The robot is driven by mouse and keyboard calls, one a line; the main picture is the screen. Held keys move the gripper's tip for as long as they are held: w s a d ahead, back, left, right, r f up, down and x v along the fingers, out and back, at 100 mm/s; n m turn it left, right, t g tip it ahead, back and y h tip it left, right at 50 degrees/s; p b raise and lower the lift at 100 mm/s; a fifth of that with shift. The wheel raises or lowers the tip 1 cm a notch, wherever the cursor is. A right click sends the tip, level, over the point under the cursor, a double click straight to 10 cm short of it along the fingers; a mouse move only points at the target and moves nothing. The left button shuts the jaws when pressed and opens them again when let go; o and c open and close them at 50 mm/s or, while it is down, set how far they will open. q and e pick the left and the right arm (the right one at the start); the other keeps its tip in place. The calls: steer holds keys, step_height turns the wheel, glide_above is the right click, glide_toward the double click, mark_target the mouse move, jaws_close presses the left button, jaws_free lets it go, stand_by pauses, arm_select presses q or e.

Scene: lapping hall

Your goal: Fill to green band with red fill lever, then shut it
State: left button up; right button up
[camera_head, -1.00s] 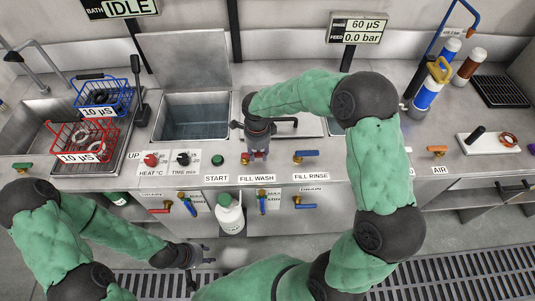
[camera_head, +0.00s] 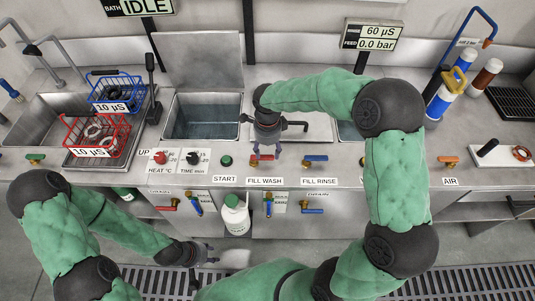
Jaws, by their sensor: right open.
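The red fill lever (camera_head: 263,157) sits above the FILL WASH label (camera_head: 265,181) on the counter front, mostly covered by my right gripper. My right gripper (camera_head: 264,150) points down right over it, open, with its fingertips close to the lever. I cannot tell whether they touch it. The basin (camera_head: 300,126) behind the gripper is partly hidden by my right arm. No green band can be made out. My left gripper (camera_head: 208,254) is low in front of the counter, away from the levers, with its fingers apart and empty.
The blue FILL RINSE lever (camera_head: 316,158) is close on the right. An open-lidded tank (camera_head: 204,117) stands left. A red basket (camera_head: 95,135) and blue basket (camera_head: 117,93) are further left. A white jug (camera_head: 235,215) and drain levers are below. A display (camera_head: 374,35) reads 0.0 bar.

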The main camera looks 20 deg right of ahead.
mark_target(268, 158)
step_height(268, 158, up, 8)
stand_by(0.4)
stand_by(0.4)
